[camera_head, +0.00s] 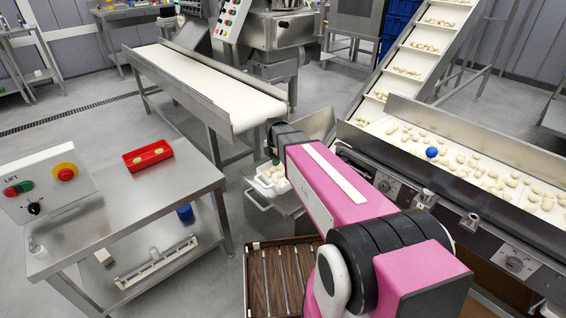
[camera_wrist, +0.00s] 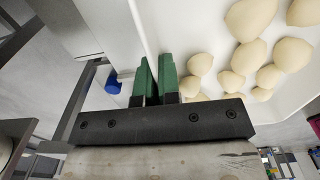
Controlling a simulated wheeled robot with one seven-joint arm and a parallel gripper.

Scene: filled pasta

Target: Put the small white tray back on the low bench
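The small white tray (camera_head: 264,183) holds several pale pasta pieces and is partly hidden behind my pink arm. In the wrist view the tray (camera_wrist: 200,30) fills the upper right, with its side wall running down between my green fingertips. My gripper (camera_wrist: 157,78) is nearly closed, with one finger on each side of that wall. The low bench (camera_head: 287,207), a low steel surface, shows under or just behind the tray. I cannot tell whether the tray touches it.
A white conveyor (camera_head: 205,85) ends just above and behind the tray. A steel table (camera_head: 120,205) with a red crate (camera_head: 148,156) and a lift control box stands at left. A sorting trough (camera_head: 470,160) is at right. A brown slatted crate (camera_head: 280,275) lies in front.

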